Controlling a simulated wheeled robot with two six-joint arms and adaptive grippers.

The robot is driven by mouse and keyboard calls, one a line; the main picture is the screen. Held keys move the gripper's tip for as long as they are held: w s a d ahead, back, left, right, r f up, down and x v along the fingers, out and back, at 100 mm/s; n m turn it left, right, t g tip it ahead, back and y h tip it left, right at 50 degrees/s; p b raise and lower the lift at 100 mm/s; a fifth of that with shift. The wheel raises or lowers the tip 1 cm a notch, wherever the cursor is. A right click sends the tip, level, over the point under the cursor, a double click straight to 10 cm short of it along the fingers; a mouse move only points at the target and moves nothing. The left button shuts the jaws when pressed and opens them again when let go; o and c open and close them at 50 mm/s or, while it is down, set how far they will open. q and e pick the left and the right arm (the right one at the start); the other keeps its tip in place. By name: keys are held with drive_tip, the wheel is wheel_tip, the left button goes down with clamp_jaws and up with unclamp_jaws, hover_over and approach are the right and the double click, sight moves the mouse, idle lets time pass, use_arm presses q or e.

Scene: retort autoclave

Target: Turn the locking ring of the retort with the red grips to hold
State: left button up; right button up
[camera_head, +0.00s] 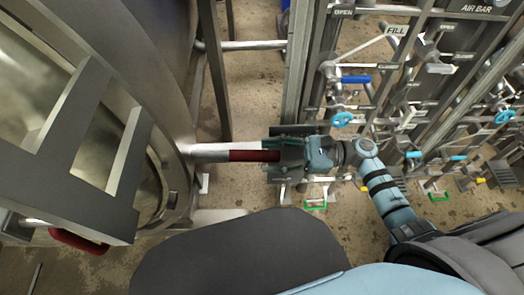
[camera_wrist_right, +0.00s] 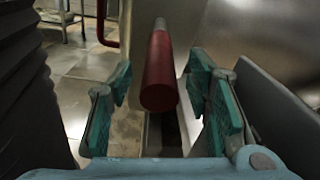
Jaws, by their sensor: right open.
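The retort's metal locking ring (camera_head: 172,125) curves down the left side of the head view. A handle with a red grip (camera_head: 254,156) sticks out from it to the right. My right gripper (camera_head: 285,153) is open at the outer end of this grip, its jaws on either side. In the right wrist view the red grip (camera_wrist_right: 160,75) lies end-on between the open teal finger pads (camera_wrist_right: 165,95), with gaps on both sides. A second red grip (camera_head: 78,241) shows at the lower left. My left gripper is not in view.
A rack of pipes and valves with a blue lever (camera_head: 356,79) and a blue handwheel (camera_head: 341,119) stands at the right, close to my right arm. A steel upright (camera_head: 297,65) rises just beyond the gripper. Bare floor (camera_head: 258,90) lies between retort and rack.

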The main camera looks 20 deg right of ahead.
drive_tip(key=shift+x, duration=1.35)
drive_tip(key=shift+c, duration=0.5)
clamp_jaws()
